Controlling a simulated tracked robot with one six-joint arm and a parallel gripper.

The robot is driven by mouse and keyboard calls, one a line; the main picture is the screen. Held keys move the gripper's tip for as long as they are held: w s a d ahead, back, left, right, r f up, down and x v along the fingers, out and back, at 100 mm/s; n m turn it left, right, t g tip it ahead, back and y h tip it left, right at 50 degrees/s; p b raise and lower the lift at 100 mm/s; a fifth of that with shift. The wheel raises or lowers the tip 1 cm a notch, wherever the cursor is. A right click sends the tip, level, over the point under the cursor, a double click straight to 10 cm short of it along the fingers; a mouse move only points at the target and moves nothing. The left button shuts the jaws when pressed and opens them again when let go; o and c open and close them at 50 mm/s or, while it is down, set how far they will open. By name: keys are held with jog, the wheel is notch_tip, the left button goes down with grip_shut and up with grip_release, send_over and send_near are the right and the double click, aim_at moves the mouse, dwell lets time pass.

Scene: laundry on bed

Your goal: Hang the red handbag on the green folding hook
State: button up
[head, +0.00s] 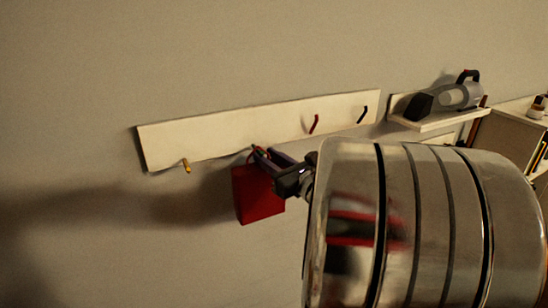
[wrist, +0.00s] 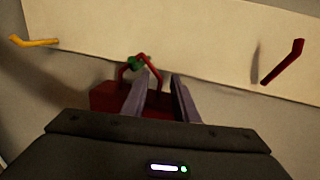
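The red handbag (head: 257,193) is beneath the white wall rail in the head view, below its lower edge. Its body also shows behind my fingers in the wrist view (wrist: 106,97). The green hook (wrist: 136,63) is on the rail, with the top of the bag's red handle (wrist: 126,71) at it. The handle appears looped over the hook, but the exact contact is too small to tell. My gripper (wrist: 162,76) is open, its fingers apart on either side of one handle strand. In the head view my gripper (head: 283,160) is right beside the bag.
The white rail (head: 225,125) also carries a yellow hook (head: 186,166) at left, a dark red hook (head: 314,124) and a black hook (head: 362,114) at right. A shelf (head: 430,123) with a handheld vacuum (head: 458,95) is further right. Wall left of the bag is clear.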

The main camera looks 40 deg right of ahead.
jog(key=shift+s, duration=0.1)
jog(key=s+a, duration=0.1)
jog(key=s, duration=1.2)
jog(key=shift+s, duration=0.3)
jog(key=shift+a, duration=0.1)
